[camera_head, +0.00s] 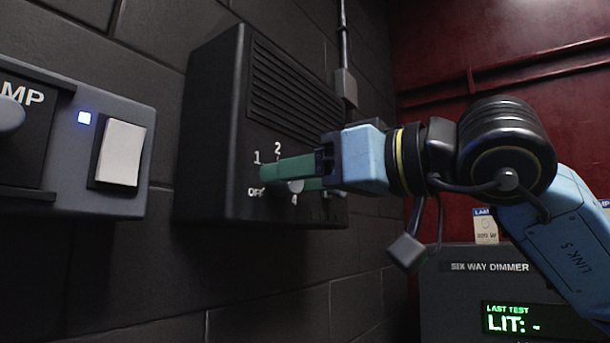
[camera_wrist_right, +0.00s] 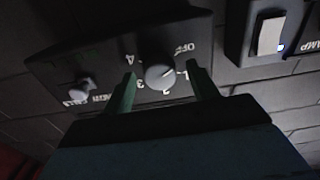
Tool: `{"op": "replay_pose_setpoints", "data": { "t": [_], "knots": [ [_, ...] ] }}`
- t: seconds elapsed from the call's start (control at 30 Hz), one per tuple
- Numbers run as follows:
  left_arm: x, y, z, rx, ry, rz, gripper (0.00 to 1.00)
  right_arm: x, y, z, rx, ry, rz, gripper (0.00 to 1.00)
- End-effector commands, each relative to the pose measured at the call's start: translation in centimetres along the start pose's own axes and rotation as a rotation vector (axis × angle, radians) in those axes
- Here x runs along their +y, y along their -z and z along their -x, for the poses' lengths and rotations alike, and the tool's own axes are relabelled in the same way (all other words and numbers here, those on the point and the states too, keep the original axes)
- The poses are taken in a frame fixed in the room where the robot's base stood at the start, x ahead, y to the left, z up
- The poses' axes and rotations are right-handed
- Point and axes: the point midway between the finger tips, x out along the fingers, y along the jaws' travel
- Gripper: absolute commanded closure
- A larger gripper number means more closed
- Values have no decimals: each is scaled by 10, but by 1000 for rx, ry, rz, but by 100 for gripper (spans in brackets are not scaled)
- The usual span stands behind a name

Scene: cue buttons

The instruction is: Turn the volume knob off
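The volume knob (camera_wrist_right: 158,73) is a round grey knob on a black wall box (camera_head: 215,130), ringed by the marks OFF, 1, 2, 3 and 4. In the head view it (camera_head: 295,186) is partly hidden behind a finger. My right gripper (camera_head: 283,180) reaches in from the right, its green fingers pointing at the box face. In the right wrist view the fingers (camera_wrist_right: 162,74) are apart, one on each side of the knob, with gaps visible. I cannot tell the knob's exact setting. My left gripper is not in view.
A second, smaller knob (camera_wrist_right: 82,88) sits on the same box. A grey panel with a white rocker switch (camera_head: 119,152) and blue light is to the left. A box marked SIX WAY DIMMER (camera_head: 450,285) stands at lower right. A conduit (camera_head: 344,60) runs above.

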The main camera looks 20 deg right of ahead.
Motion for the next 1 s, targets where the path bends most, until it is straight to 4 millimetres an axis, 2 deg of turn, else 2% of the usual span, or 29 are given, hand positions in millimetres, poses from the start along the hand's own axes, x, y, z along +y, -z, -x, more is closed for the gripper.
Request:
{"op": "replay_pose_setpoints", "data": {
  "t": [0.23,0.37,0.47,0.8,1.0],
  "knots": [
    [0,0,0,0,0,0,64,0,1,1,2,0,-1,42],
    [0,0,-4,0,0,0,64,0,1,10,5,-1,-1,42],
    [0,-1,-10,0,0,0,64,1,-1,25,5,-2,0,42],
    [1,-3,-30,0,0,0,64,1,-1,101,5,-3,-1,42],
    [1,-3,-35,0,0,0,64,0,0,127,3,-1,0,42]
  ]
}}
